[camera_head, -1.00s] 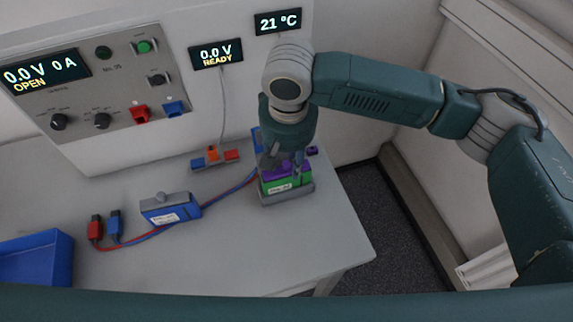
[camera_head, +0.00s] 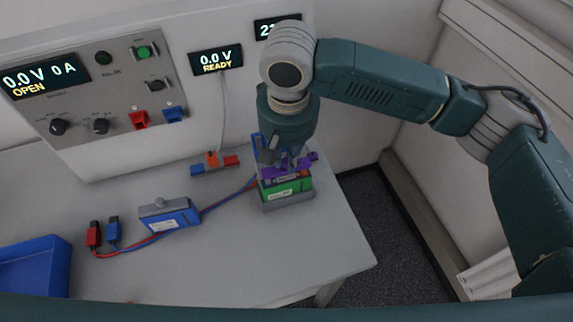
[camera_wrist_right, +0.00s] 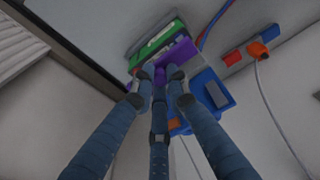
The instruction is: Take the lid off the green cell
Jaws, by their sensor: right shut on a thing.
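The green cell (camera_head: 288,188) sits in a grey holder (camera_head: 290,202) near the right end of the table. Its purple lid (camera_head: 299,163) is in my right gripper (camera_head: 282,160), above the cell's top, part of which shows beneath the lid. In the right wrist view, the fingers (camera_wrist_right: 162,74) close on the purple lid (camera_wrist_right: 180,54), and the green cell (camera_wrist_right: 163,38) shows just beyond it. I cannot tell whether the lid still touches the cell at any point. My left gripper is out of view.
A blue bin (camera_head: 52,245) is at far left. A red, orange and blue connector block (camera_head: 213,164) sits by the wall panel. The table's front middle is mostly clear.

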